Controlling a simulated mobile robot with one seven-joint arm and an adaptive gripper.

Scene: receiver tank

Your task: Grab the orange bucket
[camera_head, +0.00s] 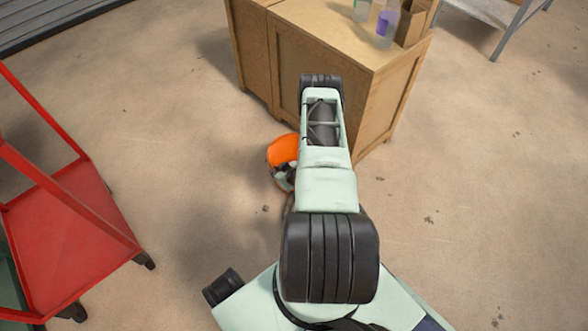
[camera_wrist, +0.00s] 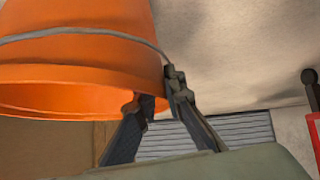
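The orange bucket (camera_head: 282,149) is beside the wooden cabinet in the head view, partly hidden by my arm. In the wrist view the bucket (camera_wrist: 75,75) fills the upper left, with a thin grey wire handle across it and its open mouth toward the bottom of the picture. My gripper (camera_wrist: 163,98) is at the bucket's rim, one finger on the inner side and one on the outer side. The fingers converge closely on the thin wall. In the head view my gripper is small and mostly hidden by the arm. Whether the bucket touches the floor cannot be told.
The wooden cabinet (camera_head: 385,98) stands close behind and right of the bucket, with bottles (camera_head: 386,25) and a cardboard box (camera_head: 411,22) on top. A red cart (camera_head: 70,235) stands at the left. Open floor (camera_head: 165,125) lies between cart and cabinet, and more at the right.

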